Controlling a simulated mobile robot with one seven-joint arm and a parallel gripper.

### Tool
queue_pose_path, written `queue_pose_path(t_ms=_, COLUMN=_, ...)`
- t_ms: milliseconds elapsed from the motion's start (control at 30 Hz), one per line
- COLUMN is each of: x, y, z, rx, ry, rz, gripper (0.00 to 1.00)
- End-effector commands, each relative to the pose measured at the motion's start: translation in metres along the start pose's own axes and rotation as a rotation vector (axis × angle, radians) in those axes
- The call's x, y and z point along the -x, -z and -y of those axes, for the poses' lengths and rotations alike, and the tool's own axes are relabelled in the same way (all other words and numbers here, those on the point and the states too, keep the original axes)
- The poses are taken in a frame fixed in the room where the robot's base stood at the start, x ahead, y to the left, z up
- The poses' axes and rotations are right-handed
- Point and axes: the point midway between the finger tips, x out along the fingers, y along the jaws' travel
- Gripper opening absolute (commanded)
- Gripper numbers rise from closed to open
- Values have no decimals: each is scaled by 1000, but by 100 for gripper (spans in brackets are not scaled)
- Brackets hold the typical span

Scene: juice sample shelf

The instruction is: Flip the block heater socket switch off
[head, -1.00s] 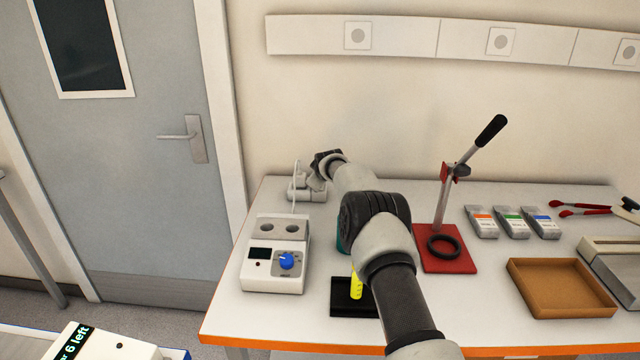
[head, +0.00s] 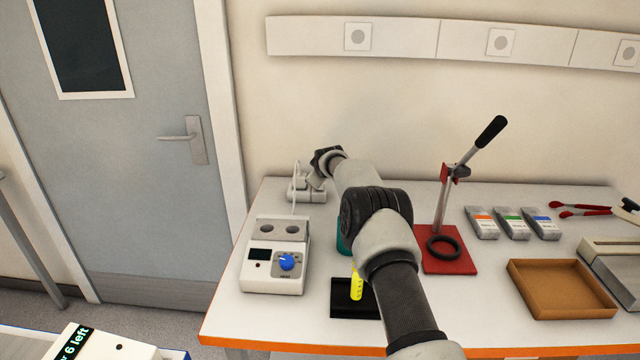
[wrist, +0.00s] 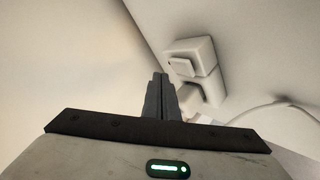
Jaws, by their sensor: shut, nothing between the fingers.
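The block heater (head: 276,258) stands on the left of the bench, with two round wells, a dark display and a blue knob. A white cord runs from behind it to a pale socket unit (head: 301,196) at the back left of the bench. In the wrist view the socket unit (wrist: 207,58) shows a raised square switch (wrist: 182,67) on its face. My gripper (wrist: 160,77) is shut and empty, its fingertips just left of the switch; I cannot tell whether they touch. In the head view my wrist partly hides the socket unit and the fingertips.
A black holder (head: 345,308) with a yellow vial (head: 356,284) stands right of the heater, close to my arm. A red-based lever press (head: 447,262) stands to the right, with a brown tray (head: 562,287) beyond. The wall rises close behind the socket unit.

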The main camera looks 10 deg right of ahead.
Motion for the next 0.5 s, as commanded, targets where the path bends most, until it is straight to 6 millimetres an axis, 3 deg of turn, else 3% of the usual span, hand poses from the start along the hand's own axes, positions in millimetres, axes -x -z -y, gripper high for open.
queue_pose_path(t_ms=233, x=3, y=2, z=-2, rx=0, ry=0, rz=0, gripper=0)
queue_pose_path(t_ms=500, x=20, y=15, z=-15, rx=0, ry=-1, rz=-1, gripper=0)
